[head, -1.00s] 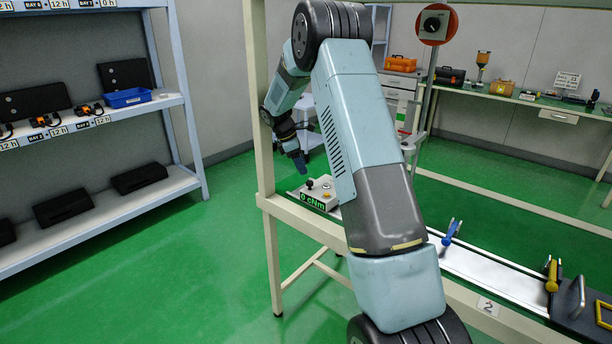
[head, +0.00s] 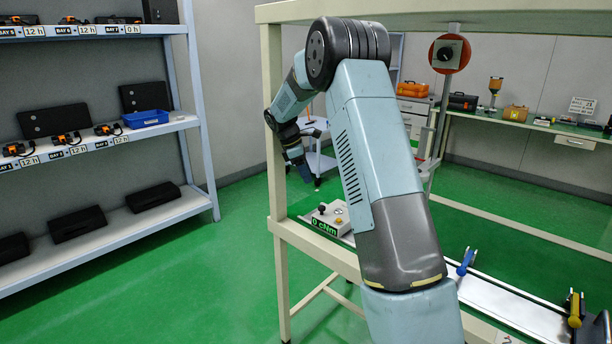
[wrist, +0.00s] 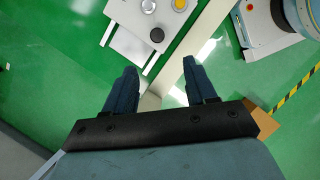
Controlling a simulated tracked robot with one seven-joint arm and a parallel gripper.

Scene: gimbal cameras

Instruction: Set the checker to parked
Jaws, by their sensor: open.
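The checker (head: 327,222) is a small pale box with a green "0 cNm" readout. It sits at the left end of the bench frame, and a dark knob and a yellow button show on its top. In the wrist view, the checker (wrist: 150,25) is at the top edge, with a round black knob, a yellow button and a grey disc, partly cut off. My gripper (wrist: 160,78) is open and empty, its two dark blue fingers apart and pointing toward the checker without touching it. In the head view my gripper (head: 301,168) hangs above and left of the checker.
A pale bench post (head: 275,180) stands beside my gripper. A white rail (head: 510,305) holds a blue clamp (head: 466,262) and a yellow clamp (head: 574,308). A shelf (head: 100,140) with cases and a blue bin stands left. A red round sign (head: 450,54) with a black knob stands behind.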

